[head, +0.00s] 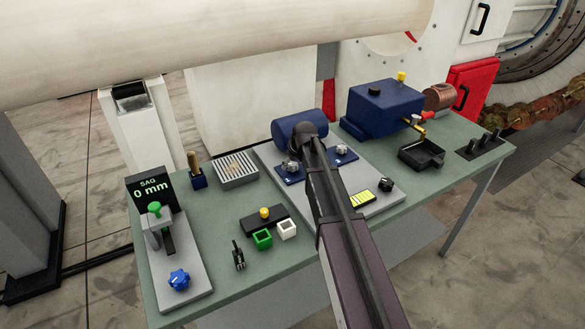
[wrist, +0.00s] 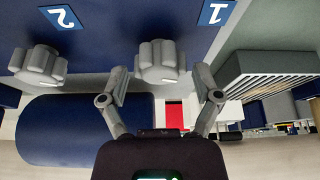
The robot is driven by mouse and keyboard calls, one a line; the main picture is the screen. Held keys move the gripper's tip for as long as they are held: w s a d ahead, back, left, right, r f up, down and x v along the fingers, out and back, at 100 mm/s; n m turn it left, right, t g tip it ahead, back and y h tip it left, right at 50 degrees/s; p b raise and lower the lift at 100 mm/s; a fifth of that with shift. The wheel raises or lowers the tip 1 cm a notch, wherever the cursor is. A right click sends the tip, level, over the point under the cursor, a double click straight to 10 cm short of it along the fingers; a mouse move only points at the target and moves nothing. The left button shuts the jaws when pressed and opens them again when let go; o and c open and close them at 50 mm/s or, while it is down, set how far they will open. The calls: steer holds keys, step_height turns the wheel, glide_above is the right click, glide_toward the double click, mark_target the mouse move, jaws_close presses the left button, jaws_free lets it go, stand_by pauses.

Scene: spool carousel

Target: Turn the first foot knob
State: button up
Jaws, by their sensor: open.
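The first foot knob (wrist: 158,62) is a grey lobed knob on a blue plate, beside the label "1" (wrist: 215,12) in the wrist view. It also shows in the head view (head: 292,167), partly hidden under my gripper. My gripper (wrist: 161,84) is open, with one finger on each side of this knob in the picture. I cannot tell whether the fingers touch it. The second foot knob (wrist: 38,65), beside the label "2" (wrist: 62,17), is to the left in the wrist view and right of my arm in the head view (head: 341,150).
A blue cylinder (head: 297,130) lies just behind the knobs. A slatted grey box (head: 237,172) stands to their left. A black dial (head: 386,184) and a yellow display (head: 362,197) are right of my arm.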

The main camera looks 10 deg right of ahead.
steer(key=shift+f, duration=0.15)
jaws_close()
stand_by(0.4)
steer(key=shift+m+h, duration=0.3)
steer(key=shift+m, duration=0.5)
jaws_free()
steer(key=shift+n, duration=0.4)
